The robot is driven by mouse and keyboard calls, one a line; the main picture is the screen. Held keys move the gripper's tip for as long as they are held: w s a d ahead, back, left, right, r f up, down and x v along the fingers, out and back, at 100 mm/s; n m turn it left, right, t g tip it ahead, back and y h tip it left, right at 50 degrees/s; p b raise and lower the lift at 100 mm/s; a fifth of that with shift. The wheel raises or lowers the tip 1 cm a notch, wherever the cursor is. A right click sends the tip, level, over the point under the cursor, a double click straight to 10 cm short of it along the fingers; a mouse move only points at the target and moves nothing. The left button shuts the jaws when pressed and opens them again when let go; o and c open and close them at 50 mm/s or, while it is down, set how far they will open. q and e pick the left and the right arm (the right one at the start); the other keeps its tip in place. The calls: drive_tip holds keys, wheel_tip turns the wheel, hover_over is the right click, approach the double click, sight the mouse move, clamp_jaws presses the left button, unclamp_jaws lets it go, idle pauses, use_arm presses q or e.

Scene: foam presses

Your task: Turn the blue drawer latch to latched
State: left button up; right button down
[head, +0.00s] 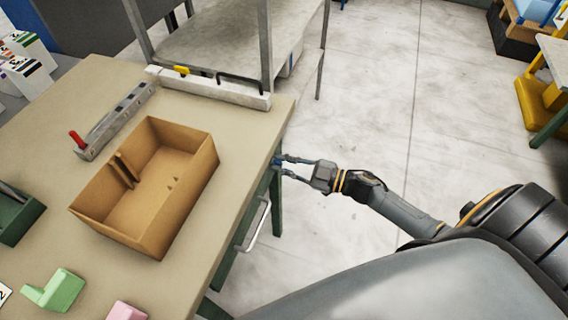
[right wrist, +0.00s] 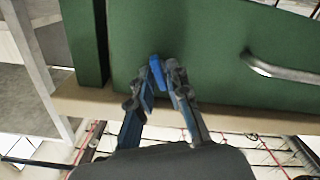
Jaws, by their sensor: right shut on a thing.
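The blue drawer latch (right wrist: 157,72) sits on the green drawer front in the right wrist view. In the head view the blue latch (head: 277,161) shows as a small spot at the table's right side, partly hidden by the fingertips. My right gripper (right wrist: 161,80) is shut on the latch, with one finger on each side of it. In the head view the right gripper (head: 283,167) reaches the table side from the right. The green drawer front (right wrist: 200,40) carries a metal handle (right wrist: 285,70), also seen in the head view (head: 258,224). My left gripper is not in view.
A brown open box (head: 190,215) stands on the table (head: 85,90). A metal bar with a red knob (head: 115,122), a green block (head: 62,292) and a pink block (head: 127,311) lie nearby. The floor (head: 370,110) right of the table looks clear.

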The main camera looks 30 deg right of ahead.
drive_tip(key=n+b, duration=0.2)
drive_tip(key=n, duration=0.4)
drive_tip(key=shift+f+n, duration=0.15)
drive_tip(key=shift+n, duration=0.15)
drive_tip(key=n+b, duration=0.1)
drive_tip(key=n, duration=0.2)
drive_tip(key=shift+s+f, duration=0.1)
drive_tip(key=shift+a+n+b, duration=0.1)
drive_tip(key=shift+n+b, duration=0.65)
drive_tip(key=shift+n, duration=0.85)
drive_tip(key=c, duration=1.4)
unclamp_jaws()
drive_tip(key=shift+c, duration=0.2)
drive_tip(key=shift+s, duration=0.1)
drive_tip(key=v, duration=1.2)
